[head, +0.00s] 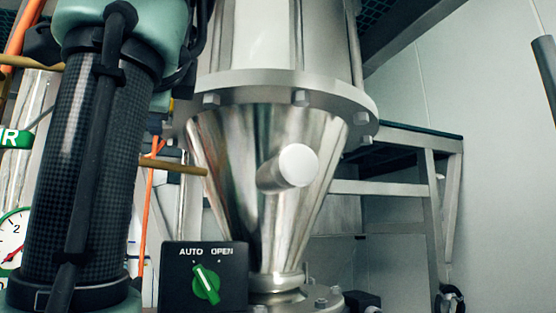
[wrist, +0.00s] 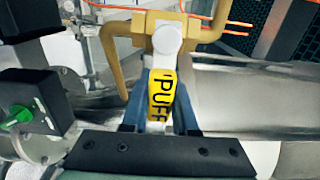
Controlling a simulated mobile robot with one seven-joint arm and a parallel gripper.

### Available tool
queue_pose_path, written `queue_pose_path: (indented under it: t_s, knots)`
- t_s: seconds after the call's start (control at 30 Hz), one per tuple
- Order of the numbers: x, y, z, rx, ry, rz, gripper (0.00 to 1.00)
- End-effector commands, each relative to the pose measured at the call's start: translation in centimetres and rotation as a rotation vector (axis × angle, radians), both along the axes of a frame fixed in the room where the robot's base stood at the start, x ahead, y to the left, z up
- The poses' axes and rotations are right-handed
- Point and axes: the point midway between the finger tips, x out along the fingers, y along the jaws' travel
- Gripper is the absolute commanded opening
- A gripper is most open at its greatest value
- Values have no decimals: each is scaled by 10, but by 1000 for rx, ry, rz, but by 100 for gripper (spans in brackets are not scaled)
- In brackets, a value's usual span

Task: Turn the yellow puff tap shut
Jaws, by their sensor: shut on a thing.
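The yellow puff tap handle (wrist: 161,92), lettered PUFF, shows in the wrist view. It runs from a pale round pivot (wrist: 167,38) back toward me, between my fingers. My gripper (wrist: 160,105) has a blue-grey finger on each side of the handle and is shut on it. The pivot sits at a brass-coloured pipe (wrist: 136,24) at the top of the view. In the head view my arm fills the left side, and neither the handle nor my gripper can be seen there.
A black box (head: 175,281) marked AUTO and OPEN has a green knob (head: 206,284). A steel cone (head: 237,150) with a pale round-ended stub (head: 297,163) stands behind it. A brass pipe (head: 178,166) meets the cone. A gauge (head: 13,232) is at far left. The grey wall side is clearer.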

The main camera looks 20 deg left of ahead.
Motion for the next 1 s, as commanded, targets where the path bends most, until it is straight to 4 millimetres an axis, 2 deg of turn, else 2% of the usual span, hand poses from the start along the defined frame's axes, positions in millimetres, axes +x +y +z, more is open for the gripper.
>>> queue_pose_path:
  t_s: [0.47, 0.5, 0.67, 1.0]
  knots:
    - [0, 0, -1, 15, 11, 1, 0]
    - [0, 0, -1, 15, 11, 1, 29]
    - [0, 0, -1, 14, 10, 1, 57]
    - [-2, -1, -1, 14, 9, 1, 57]
